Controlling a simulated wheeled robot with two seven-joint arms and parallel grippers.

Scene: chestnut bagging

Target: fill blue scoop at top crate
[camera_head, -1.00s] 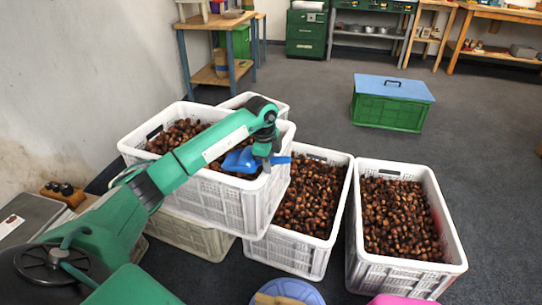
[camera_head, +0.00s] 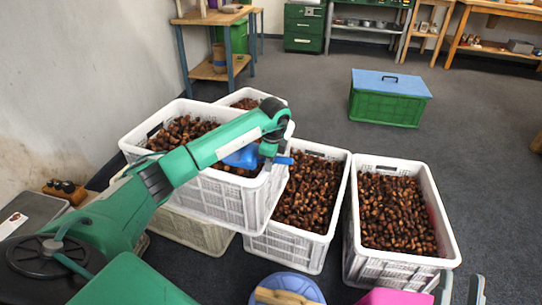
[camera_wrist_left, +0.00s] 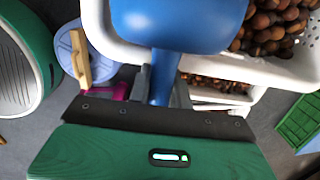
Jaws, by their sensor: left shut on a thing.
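The top crate (camera_head: 235,200) is white, holds chestnuts and stands on other crates at the left. My left gripper (camera_head: 272,160) is over its right side, shut on the handle of the blue scoop (camera_head: 243,157). The scoop's bowl is at the crate's chestnuts, partly hidden behind my arm. In the left wrist view the scoop (camera_wrist_left: 180,22) shows its smooth blue outside beside the crate's rim (camera_wrist_left: 270,64); what the bowl holds is hidden. My right gripper (camera_head: 460,290) shows at the bottom right edge, its two grey fingers apart with nothing seen between them.
Two white crates of chestnuts (camera_head: 290,245) (camera_head: 400,268) stand to the right. A round blue lid with a wooden handle (camera_head: 287,280) and a pink object (camera_head: 395,297) are at the bottom. A green box with a blue lid (camera_head: 388,108) stands on open floor.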

